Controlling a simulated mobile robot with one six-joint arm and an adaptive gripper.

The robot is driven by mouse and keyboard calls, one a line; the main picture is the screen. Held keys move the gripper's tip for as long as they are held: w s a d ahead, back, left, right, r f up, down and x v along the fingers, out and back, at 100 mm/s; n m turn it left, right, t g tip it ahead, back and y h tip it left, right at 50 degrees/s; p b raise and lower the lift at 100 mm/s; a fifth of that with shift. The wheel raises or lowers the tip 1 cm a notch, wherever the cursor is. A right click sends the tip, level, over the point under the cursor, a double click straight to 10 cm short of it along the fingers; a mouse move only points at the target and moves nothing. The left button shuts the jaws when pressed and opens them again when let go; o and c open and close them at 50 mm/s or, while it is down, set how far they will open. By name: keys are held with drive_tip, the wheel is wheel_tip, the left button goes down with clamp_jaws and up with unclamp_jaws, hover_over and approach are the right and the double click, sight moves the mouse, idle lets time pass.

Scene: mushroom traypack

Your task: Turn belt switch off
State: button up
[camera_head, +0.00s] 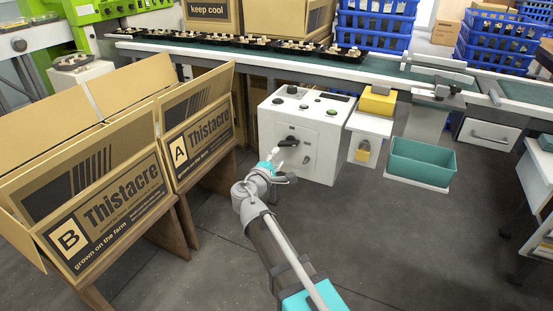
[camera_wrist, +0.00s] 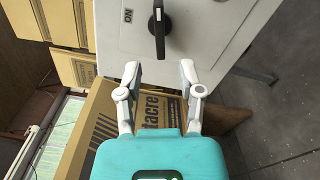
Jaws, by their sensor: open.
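The belt switch (camera_head: 289,141) is a black rotary handle on the front of the white control box (camera_head: 318,153). In the wrist view the black handle (camera_wrist: 159,32) stands lengthwise at the top, with an "ON" label to its left. My gripper (camera_wrist: 160,70) is open and empty, its fingertips apart and just short of the handle, roughly in line with it. In the head view my gripper (camera_head: 279,157) is in front of the box, partly covering its face near the switch. Any "OFF" label is not readable.
Buttons and knobs (camera_head: 305,107) sit on the box's top. A conveyor (camera_head: 240,52) with mushroom trays runs behind it. Cardboard boxes (camera_head: 100,210) on stands are close on the left. A teal bin (camera_head: 422,163) is on the right.

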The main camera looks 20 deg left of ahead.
sight(287, 146)
drive_tip(key=shift+w, duration=0.15)
drive_tip(key=shift+w+d, duration=0.15)
drive_tip(key=shift+w, duration=1.8)
drive_tip(key=shift+w+d, duration=0.15)
drive_tip(key=shift+w, duration=1.75)
drive_tip(key=shift+c, duration=0.2)
clamp_jaws()
drive_tip(key=shift+m, duration=2)
